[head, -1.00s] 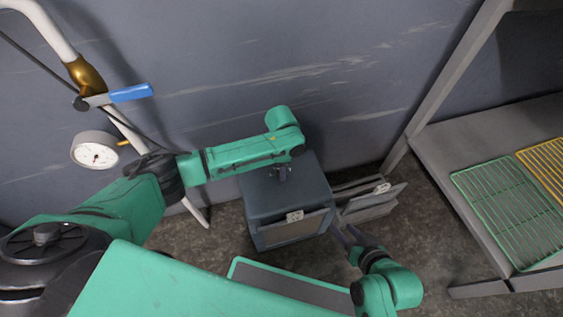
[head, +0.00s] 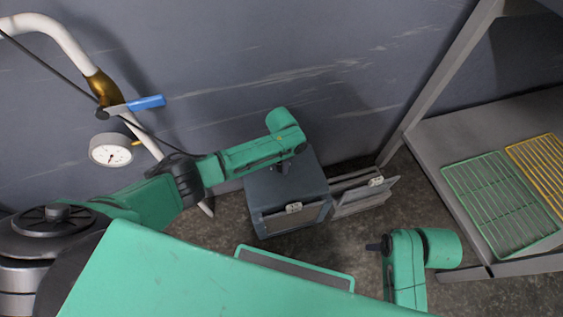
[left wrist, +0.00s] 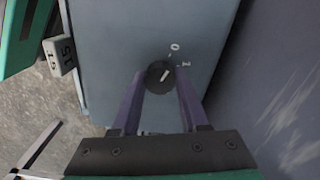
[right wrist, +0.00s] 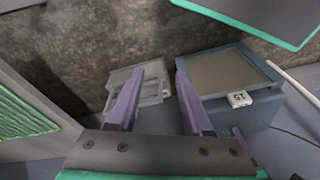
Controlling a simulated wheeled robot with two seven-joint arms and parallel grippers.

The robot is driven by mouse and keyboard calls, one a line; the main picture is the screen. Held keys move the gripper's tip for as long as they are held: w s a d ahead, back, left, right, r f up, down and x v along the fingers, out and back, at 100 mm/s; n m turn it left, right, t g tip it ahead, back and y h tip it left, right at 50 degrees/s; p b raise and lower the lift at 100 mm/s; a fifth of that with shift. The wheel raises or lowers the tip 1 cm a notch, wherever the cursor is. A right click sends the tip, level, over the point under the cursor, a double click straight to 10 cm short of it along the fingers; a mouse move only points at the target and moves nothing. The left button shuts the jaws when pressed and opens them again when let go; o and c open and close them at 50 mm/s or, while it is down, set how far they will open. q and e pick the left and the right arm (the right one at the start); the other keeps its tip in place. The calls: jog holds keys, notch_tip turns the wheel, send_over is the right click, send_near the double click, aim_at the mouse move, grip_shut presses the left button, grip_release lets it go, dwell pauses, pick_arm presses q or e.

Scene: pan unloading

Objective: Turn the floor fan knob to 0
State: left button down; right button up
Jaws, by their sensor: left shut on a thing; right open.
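The floor fan is a blue-grey box (head: 300,185) on the floor against the wall, with a screened front. Its round black knob (left wrist: 160,77) shows in the left wrist view, on the top face beside the marks 0 and 1. The knob's white pointer slants up and right, towards the side with the marks; which mark it meets is hard to tell. My left gripper (left wrist: 161,74) is shut on the knob from above; it also shows in the head view (head: 283,168), where it hides the knob. My right gripper (right wrist: 155,95) is open and empty, apart from the box.
A light grey panelled object (head: 362,196) stands right of the box. A metal shelf (head: 440,140) with green (head: 500,205) and yellow (head: 540,165) racks is at the right. A white pipe with a gauge (head: 111,150) and blue-handled valve (head: 146,103) is at the left.

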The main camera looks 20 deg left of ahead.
pick_arm(q)
jog(key=shift+c, duration=2.1)
grip_release()
jog(key=shift+r, duration=0.1)
notch_tip(320, 180, up, 8)
jog(key=p, duration=0.3)
jog(key=shift+p, duration=0.4)
notch_tip(320, 180, up, 6)
jog(key=p, duration=0.2)
jog(key=shift+r, duration=0.2)
pick_arm(e)
notch_tip(320, 180, down, 14)
jog(key=s+d, duration=0.2)
jog(key=s, duration=0.1)
jog(key=shift+d+h, duration=0.3)
jog(key=shift+h, duration=0.1)
jog(key=shift+r, duration=0.1)
